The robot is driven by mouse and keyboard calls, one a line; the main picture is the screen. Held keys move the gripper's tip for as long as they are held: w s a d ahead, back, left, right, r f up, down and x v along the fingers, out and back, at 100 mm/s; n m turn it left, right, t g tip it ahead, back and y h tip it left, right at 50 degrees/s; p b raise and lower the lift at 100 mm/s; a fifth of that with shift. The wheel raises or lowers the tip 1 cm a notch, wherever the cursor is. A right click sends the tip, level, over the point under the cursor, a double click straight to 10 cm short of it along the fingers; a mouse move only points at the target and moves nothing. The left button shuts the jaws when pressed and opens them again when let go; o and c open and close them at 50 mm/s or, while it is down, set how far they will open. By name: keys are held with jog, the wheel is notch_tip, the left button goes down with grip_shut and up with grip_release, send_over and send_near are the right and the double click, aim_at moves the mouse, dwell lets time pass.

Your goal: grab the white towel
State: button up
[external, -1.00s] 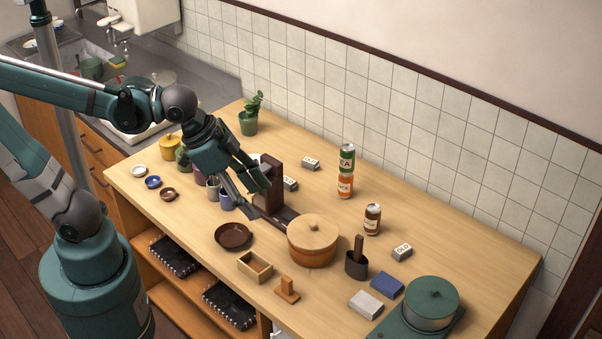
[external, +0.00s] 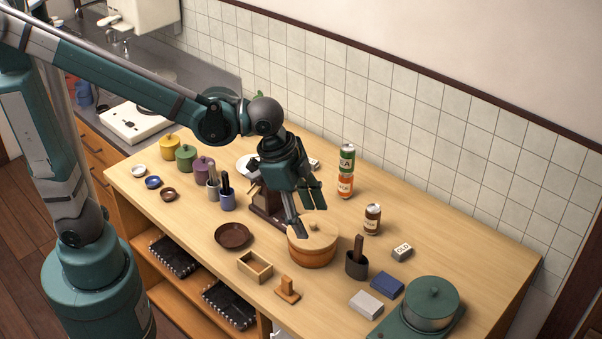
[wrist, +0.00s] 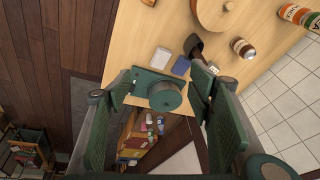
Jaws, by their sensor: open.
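No thing is plainly a white towel. A pale grey-white folded piece or block (external: 366,304) lies flat on the counter beside a blue one (external: 387,286); the pale piece also shows in the wrist view (wrist: 161,58). A sliver of something white (external: 276,332) shows below the counter's front edge, mostly cut off by the frame; I cannot tell what it is. My gripper (external: 309,220) is open and empty, above the lidded wooden tub (external: 312,252). In the wrist view its two fingers stand wide apart (wrist: 160,128).
A green pot (external: 431,304) stands at the right end of the counter. A dark cup (external: 357,265), a brown can (external: 372,219) and stacked cans (external: 346,172) stand nearby. A wooden box (external: 255,267) and brown dish (external: 233,235) lie in front.

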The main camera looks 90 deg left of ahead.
jog(key=w+d+f+m+g+b, duration=0.1)
jog(key=w+f+m+g+b, duration=0.1)
jog(key=w+f, duration=0.75)
jog(key=m+g+b, duration=0.1)
jog(key=m, duration=0.1)
send_over(367, 302)
notch_tip(367, 302, down, 13)
jog(key=shift+a+f+m+g, duration=0.1)
jog(key=shift+f+m+g, duration=0.2)
jog(key=shift+f, duration=0.1)
jog(key=shift+f, duration=0.1)
jog(key=shift+w+f, duration=0.1)
jog(key=shift+f, duration=1.1)
jog(key=shift+f, duration=2.6)
